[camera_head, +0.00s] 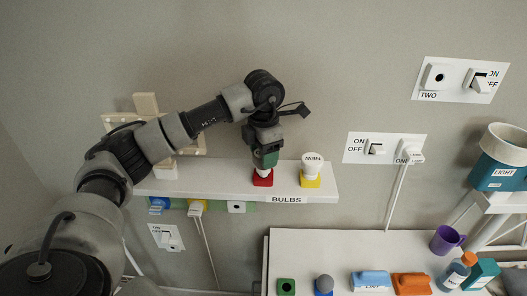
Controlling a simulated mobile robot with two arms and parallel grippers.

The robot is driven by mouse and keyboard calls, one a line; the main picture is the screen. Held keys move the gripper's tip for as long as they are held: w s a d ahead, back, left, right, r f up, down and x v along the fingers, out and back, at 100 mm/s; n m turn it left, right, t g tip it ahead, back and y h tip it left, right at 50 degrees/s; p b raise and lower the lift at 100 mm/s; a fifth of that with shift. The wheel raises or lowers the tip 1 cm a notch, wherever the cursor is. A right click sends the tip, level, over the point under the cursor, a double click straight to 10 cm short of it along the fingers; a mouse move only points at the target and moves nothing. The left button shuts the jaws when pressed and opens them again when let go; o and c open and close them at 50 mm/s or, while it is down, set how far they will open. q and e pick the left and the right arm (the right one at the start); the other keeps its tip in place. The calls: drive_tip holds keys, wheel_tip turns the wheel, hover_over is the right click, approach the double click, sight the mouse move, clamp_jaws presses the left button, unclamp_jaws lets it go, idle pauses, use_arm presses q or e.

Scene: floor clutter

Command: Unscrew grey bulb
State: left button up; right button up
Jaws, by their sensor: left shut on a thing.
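A shelf (225,180) labelled BULBS runs along the wall. On it stands a red socket (263,178). My left gripper (265,160) points straight down right over this socket and is shut on the grey bulb there. The fingers hide almost all of the bulb, so I cannot tell how far it sits in the socket. To the right, a white bulb (312,163) marked NEW stands upright in a yellow socket (310,181). My right gripper is not in view.
A lower table (330,245) holds a grey ball on a blue base (324,284), a green block (286,287) and a purple mug (446,240). Switch panels (384,148) are on the wall. A white cord hangs right of the shelf.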

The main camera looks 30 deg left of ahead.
use_arm(q)
drive_tip(key=shift+f+b, duration=0.45)
drive_tip(key=shift+f, duration=0.25)
drive_tip(key=o, duration=0.7)
drive_tip(key=shift+c, duration=0.2)
drive_tip(key=shift+r, duration=0.1)
wheel_tip(320, 180, up, 10)
drive_tip(key=shift+f+b, duration=0.2)
drive_tip(key=shift+b, duration=0.25)
drive_tip(key=shift+r, duration=0.6)
drive_tip(key=shift+f, duration=0.1)
